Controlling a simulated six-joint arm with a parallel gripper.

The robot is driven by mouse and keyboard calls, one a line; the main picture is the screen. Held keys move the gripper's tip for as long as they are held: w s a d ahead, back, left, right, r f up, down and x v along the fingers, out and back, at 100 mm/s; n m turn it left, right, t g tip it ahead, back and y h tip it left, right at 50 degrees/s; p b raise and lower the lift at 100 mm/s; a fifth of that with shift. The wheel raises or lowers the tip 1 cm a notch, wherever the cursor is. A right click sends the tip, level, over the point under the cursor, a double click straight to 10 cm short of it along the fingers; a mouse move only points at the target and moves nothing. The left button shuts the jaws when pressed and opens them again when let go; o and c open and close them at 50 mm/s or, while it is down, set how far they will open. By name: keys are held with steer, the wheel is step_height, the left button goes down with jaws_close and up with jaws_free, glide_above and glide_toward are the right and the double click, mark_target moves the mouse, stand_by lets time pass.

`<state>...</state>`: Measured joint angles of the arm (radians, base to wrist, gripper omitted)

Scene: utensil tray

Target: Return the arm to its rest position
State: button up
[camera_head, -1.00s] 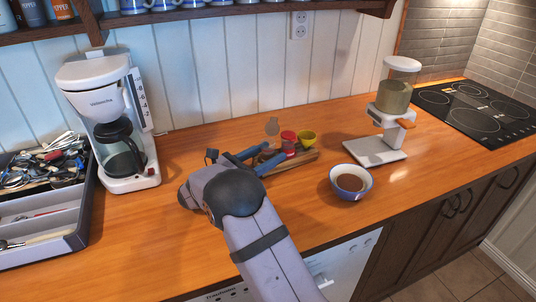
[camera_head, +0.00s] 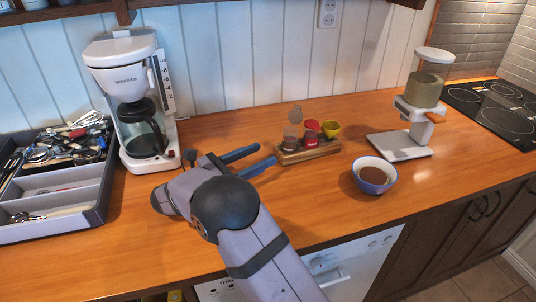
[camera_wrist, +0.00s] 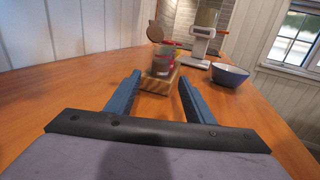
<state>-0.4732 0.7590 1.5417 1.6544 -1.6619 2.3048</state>
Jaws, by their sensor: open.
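My gripper (camera_head: 250,161) is open and empty, its two blue fingers apart above the wooden counter (camera_head: 290,215). In the head view the fingers point right, toward a small wooden rack (camera_head: 308,152) holding small cups and jars, with a visible gap between them. In the wrist view my gripper (camera_wrist: 155,95) shows both fingers spread, with the rack (camera_wrist: 157,84) beyond and between the tips. My arm reaches in from the bottom of the head view and hides part of the counter.
A blue and white bowl (camera_head: 374,175) with brown contents stands right of the rack. A dispenser (camera_head: 412,112) stands behind it, near the cooktop (camera_head: 497,108). A white coffee maker (camera_head: 132,103) and a grey utensil tray (camera_head: 58,205) are at left. The front middle counter is clear.

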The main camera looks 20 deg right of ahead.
steer(key=shift+s+a, duration=0.1)
steer(key=shift+a, duration=0.2)
